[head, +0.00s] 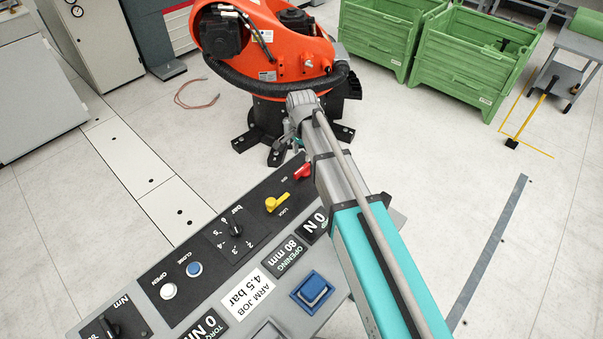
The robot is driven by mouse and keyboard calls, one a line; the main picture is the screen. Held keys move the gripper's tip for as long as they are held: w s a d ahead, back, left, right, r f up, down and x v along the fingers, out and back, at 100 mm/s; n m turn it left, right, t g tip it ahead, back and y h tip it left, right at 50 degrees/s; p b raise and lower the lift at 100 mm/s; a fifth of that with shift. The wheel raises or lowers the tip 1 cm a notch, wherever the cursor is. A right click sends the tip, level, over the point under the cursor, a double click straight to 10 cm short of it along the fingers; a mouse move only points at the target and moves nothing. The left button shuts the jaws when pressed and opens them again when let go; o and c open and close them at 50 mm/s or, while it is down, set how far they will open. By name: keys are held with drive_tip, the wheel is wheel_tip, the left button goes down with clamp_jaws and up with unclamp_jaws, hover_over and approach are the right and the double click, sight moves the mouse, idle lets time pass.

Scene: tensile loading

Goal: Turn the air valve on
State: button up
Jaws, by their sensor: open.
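A grey control panel (222,284) runs diagonally across the lower left of the head view. Near its far right end is a red handle (303,172), partly hidden by my arm, with a small "OFF" label beside it. A yellow lever (278,203) sits just left of it, near a "LOCK" label. No label naming the air valve is readable. My gripper (290,143) is open, small and partly hidden by my wrist. It appears just beyond the red handle in the picture, with nothing visible between its fingers. I cannot tell its height above the panel.
The panel also carries a "bar" dial (235,229), a white button (168,291), a blue button (194,269) and a blue square switch (312,290). An orange robot (265,50) stands behind. Green crates (465,65) are at upper right. Floor on the right is mostly clear.

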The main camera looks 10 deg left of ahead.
sight(302, 169)
drive_tip(key=shift+f+b, duration=3.55)
drive_tip(key=shift+f, duration=0.25)
clamp_jaws()
